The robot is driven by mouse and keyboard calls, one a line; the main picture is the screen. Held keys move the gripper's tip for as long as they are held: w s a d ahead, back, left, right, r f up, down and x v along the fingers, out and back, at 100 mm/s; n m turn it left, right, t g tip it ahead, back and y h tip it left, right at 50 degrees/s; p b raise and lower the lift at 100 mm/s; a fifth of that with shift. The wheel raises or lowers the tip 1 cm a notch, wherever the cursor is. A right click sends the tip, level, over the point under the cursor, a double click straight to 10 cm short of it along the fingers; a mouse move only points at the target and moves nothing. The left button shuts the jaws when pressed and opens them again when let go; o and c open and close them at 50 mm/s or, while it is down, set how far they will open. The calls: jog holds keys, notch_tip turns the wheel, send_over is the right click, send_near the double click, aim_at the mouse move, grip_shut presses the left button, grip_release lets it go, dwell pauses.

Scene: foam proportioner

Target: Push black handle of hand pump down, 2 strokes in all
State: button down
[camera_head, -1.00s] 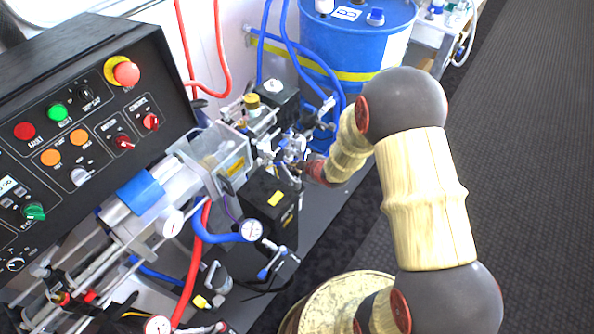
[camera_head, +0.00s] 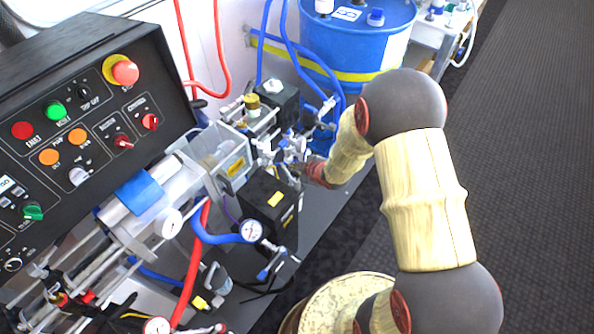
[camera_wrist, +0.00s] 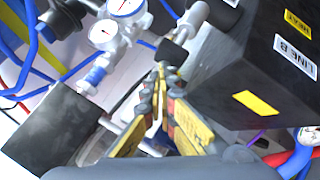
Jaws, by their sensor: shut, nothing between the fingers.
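My gripper (camera_wrist: 161,72) is shut and empty, with its yellow-marked fingers together in the wrist view. Just beyond the fingertips is a small black grip (camera_wrist: 173,52) on a light metal bar, which looks like the hand pump's handle. The tips overlap its near edge in the picture; I cannot tell whether they touch it. In the head view my gripper (camera_head: 294,167) reaches in among the metal fittings from the right. The handle cannot be made out there.
Pressure gauges (camera_wrist: 104,34) and metal pipework crowd the left of the fingers. A black box with labels (camera_wrist: 262,62) stands close on the right. A control panel (camera_head: 80,125) is at the left, and a blue drum (camera_head: 355,45) stands behind. Open floor lies to the right.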

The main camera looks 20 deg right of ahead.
jog(key=shift+f+b, duration=1.1)
jog(key=shift+f, duration=0.3)
dwell(1.0)
jog(key=shift+r, duration=0.1)
jog(key=shift+r+p, duration=1.65)
jog(key=shift+r, duration=0.4)
notch_tip(320, 180, up, 5)
jog(key=p, duration=0.4)
jog(key=shift+a, duration=0.1)
dwell(1.2)
